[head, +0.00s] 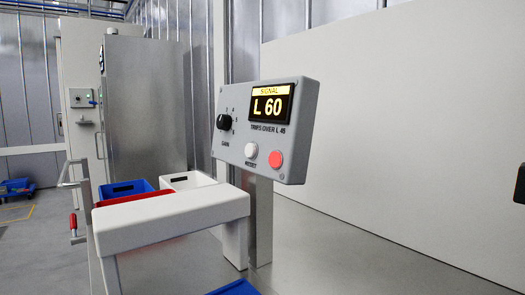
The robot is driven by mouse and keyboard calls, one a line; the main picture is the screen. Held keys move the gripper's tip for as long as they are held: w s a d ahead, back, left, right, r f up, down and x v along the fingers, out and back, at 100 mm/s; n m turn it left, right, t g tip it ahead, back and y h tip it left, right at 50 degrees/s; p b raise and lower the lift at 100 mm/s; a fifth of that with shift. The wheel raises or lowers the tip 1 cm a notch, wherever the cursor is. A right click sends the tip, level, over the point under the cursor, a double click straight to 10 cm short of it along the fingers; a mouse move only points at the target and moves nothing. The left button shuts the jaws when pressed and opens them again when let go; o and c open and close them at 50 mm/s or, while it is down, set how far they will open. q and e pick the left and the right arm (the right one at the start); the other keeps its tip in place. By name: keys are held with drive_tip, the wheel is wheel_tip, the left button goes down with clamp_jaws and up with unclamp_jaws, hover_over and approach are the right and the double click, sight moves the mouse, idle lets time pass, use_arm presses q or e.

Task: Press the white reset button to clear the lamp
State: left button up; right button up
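A grey control box (295,140) stands on a metal post, tilted in view. The white round reset button (251,150) is on its lower front, above a small label that seems to read RESET. A round red lamp or button (275,159) sits just right of it and looks bright red. An amber display (270,103) above reads SIGNAL and L 60. A black knob (224,122) is at the box's left. Nothing covers the white button. I see neither gripper clearly.
A white padded ledge (170,215) stands left of and below the box. Blue (126,188), red and white bins (188,181) are behind it. A blue tray edge (235,288) shows at the bottom. An unidentified dark piece (520,184) is cut off at the right edge.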

use_arm(q)
drive_tip(key=shift+a, duration=0.1)
clamp_jaws()
idle(1.2)
